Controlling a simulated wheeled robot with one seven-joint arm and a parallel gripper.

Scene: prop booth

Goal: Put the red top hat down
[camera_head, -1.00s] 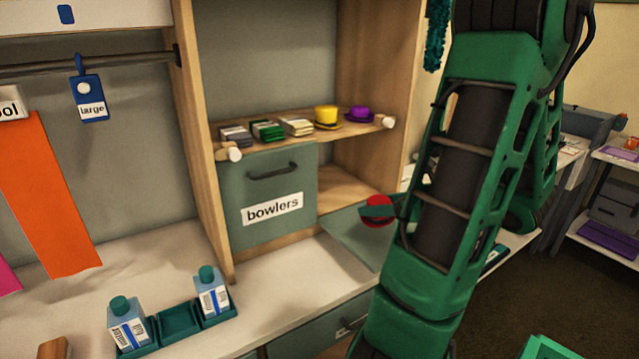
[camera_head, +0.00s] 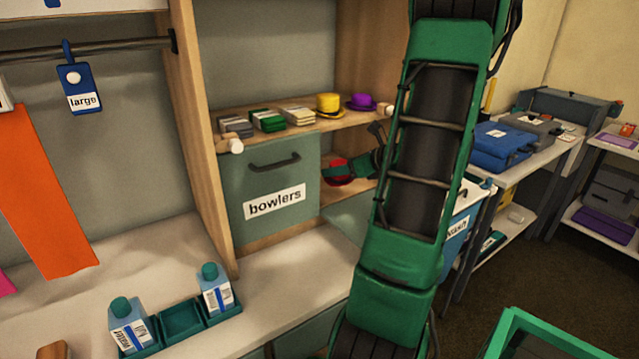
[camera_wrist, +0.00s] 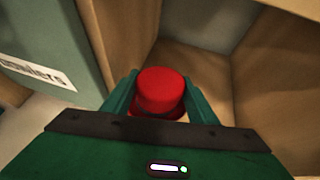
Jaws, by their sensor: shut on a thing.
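The red top hat (camera_head: 336,172) is at the opening of the wooden cubby (camera_head: 345,200), right of the door labelled bowlers. My gripper (camera_head: 338,170) is shut on it; a green finger crosses in front of the hat in the head view. In the wrist view the red top hat (camera_wrist: 160,92) stands crown up between the two green fingers of my gripper (camera_wrist: 160,98). Wooden cubby walls rise beyond it. Whether the brim touches the cubby floor cannot be told.
The bowlers door (camera_head: 270,190) stands close on the left. The shelf above holds a yellow hat (camera_head: 328,104), a purple hat (camera_head: 362,101) and several folded stacks. A teal tray (camera_head: 181,322) with two bottles sits on the counter. The cubby floor visible beside the hat is bare.

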